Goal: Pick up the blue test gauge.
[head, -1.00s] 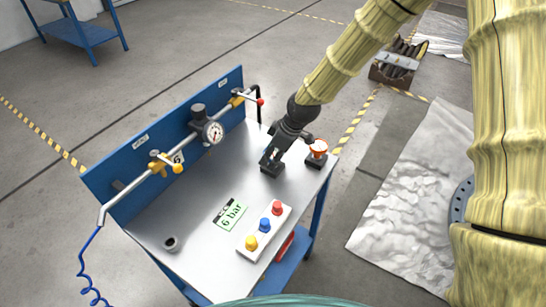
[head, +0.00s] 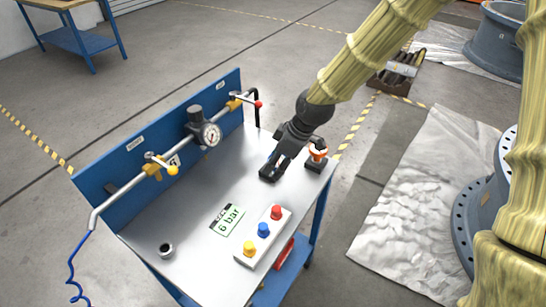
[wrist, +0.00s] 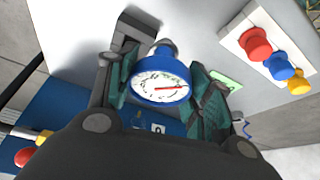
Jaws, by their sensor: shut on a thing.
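The blue test gauge (wrist: 160,80) has a blue rim, a white dial and a red needle. It sits between the two fingers of my gripper (wrist: 163,88) in the wrist view, and the fingers are shut on its sides. I cannot tell whether the stem is clear of that block. In the head view my gripper (head: 272,168) is low over the back right of the bench, at a black block, and mostly hides the gauge.
An orange-rimmed gauge (head: 317,153) on a black stand is close to the right of my gripper. A pipe with a mounted gauge (head: 210,134) runs along the blue back panel (head: 135,158). A button box (head: 263,236), a "6 bar" card (head: 227,219) and a small cup (head: 166,249) are in front.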

